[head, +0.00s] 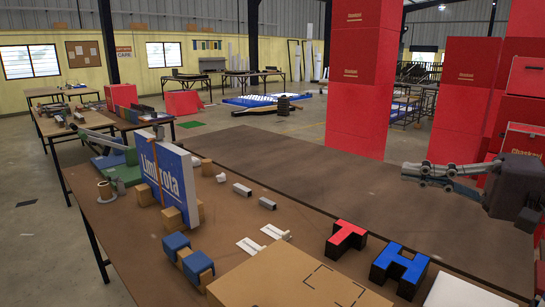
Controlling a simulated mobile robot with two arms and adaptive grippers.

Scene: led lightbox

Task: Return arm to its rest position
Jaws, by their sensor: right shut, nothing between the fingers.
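My right gripper (408,174) reaches in from the right edge of the head view, its dark body at the right and its grey fingers pointing left. It is shut and holds nothing. It hangs above the far right part of the brown worktable (300,170), apart from anything on it, in front of the red boxes. My left gripper is not in view.
A red letter T (346,237) and a blue letter H (400,265) stand at the table's front right. A cardboard box (290,278) is at the front middle. A blue sign panel (168,180) stands upright on wooden blocks at left. Red boxes (358,85) are stacked behind. The table's far middle is clear.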

